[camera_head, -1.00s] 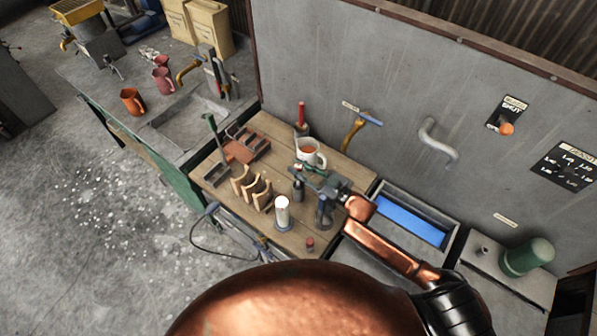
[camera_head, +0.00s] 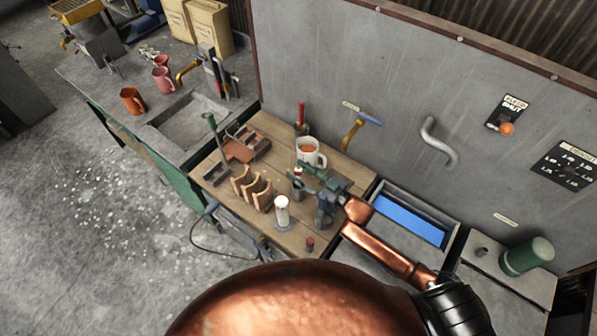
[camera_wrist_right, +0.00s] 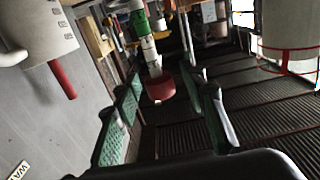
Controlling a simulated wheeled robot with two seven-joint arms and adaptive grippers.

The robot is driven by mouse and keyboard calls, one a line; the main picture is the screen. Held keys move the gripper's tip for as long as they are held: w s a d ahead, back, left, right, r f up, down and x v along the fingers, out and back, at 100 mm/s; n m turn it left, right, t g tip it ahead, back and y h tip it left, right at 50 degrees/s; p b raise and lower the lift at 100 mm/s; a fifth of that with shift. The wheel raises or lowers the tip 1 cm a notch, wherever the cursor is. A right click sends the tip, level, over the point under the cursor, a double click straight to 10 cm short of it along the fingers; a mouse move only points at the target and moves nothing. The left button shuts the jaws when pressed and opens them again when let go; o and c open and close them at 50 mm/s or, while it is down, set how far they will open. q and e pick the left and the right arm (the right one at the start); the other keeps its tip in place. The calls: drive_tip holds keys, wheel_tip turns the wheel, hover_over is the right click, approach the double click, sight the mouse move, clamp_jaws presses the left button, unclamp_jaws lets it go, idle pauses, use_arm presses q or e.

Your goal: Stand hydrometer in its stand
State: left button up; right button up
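My right gripper (camera_head: 308,179) is over the wooden bench top, between the white mug and the white cylinder. In the right wrist view its two green finger pads (camera_wrist_right: 164,105) stand wide apart. A slim piece banded green and white with a red end, apparently the hydrometer (camera_wrist_right: 147,45), shows between and beyond the fingertips, with a gap on each side. In the head view a small red-and-white top shows beside the gripper, above a dark grey upright holder (camera_head: 298,188). Whether that holder is the stand, I cannot tell. My left gripper is out of view.
A white mug (camera_head: 311,152) stands behind the gripper, a white cylinder (camera_head: 282,212) in front. A wooden rack (camera_head: 252,189) is to the left. A small red item (camera_head: 310,243) is near the front edge. A blue-lined basin (camera_head: 410,219) lies to the right.

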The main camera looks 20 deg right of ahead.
drive_tip(key=shift+r, duration=0.2)
drive_tip(key=b+v, duration=0.1)
drive_tip(key=v, duration=1.1)
